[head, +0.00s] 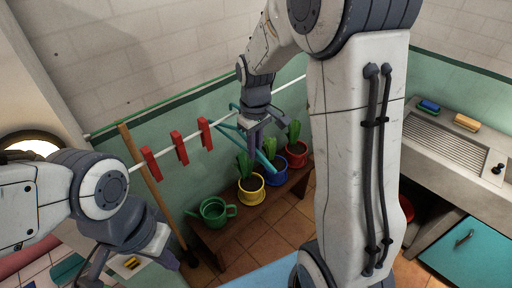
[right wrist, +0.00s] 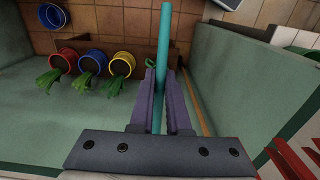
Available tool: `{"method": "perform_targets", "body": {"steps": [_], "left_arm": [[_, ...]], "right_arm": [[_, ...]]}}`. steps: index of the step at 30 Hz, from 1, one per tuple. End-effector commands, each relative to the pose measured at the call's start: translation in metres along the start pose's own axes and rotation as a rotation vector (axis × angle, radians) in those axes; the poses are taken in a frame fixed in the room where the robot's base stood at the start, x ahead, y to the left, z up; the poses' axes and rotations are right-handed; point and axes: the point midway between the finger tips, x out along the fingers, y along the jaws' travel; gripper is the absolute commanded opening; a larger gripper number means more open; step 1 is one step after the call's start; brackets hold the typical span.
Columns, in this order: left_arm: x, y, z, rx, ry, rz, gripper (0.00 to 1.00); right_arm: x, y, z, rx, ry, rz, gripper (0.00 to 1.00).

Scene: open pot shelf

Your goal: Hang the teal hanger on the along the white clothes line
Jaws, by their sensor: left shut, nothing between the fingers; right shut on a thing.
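The teal hanger (head: 233,126) is held by my right gripper (head: 254,146) in the middle of the head view, close to the white clothes line. In the right wrist view, a straight teal bar of the hanger (right wrist: 164,42) runs between the shut fingers (right wrist: 162,98). The white clothes line (head: 222,118) slopes up to the right, with red clothespins (head: 179,147) on its left part. I cannot tell whether the hanger touches the line; its hook is not clear. My left gripper (head: 130,268) is shut and empty at the lower left, partly hidden by its own arm.
A low brown shelf (head: 225,237) holds a green watering can (head: 213,211) and potted cacti in yellow (head: 251,191), blue and red pots below the line. A wooden pole (head: 152,184) leans at the left. A sink counter (head: 455,150) stands at the right.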

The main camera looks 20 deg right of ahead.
Motion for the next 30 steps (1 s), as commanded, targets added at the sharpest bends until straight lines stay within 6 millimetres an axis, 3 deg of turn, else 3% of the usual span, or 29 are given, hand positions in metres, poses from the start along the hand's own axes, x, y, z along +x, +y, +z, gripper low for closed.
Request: {"method": "perform_targets", "body": {"steps": [12, 13, 15, 25, 30], "left_arm": [[0.002, 0.0, 0.0, -0.001, 0.0, 0.0, 0.0], [0.002, 0.0, 0.0, -0.001, 0.0, 0.0, 0.0], [0.002, 0.0, 0.0, -0.001, 0.0, 0.0, 0.0], [0.003, 0.0, 0.0, 0.0, 0.0, 0.0, 0.0], [0.007, -0.001, 0.0, -0.001, 0.0, 0.0, 0.0]], "right_arm": [[0.003, 0.0, 0.0, 0.0, 0.0, 0.0, 0.0], [0.003, 0.0, 0.0, 0.0, 0.0, 0.0, 0.22], [0.003, 0.0, 0.0, 0.0, 0.0, 0.0, 0.49], [0.002, 0.0, 0.0, 0.0, 0.001, 0.0, 0.49], [-0.014, 0.001, -0.001, 0.0, 0.005, 0.002, 0.49]]}}
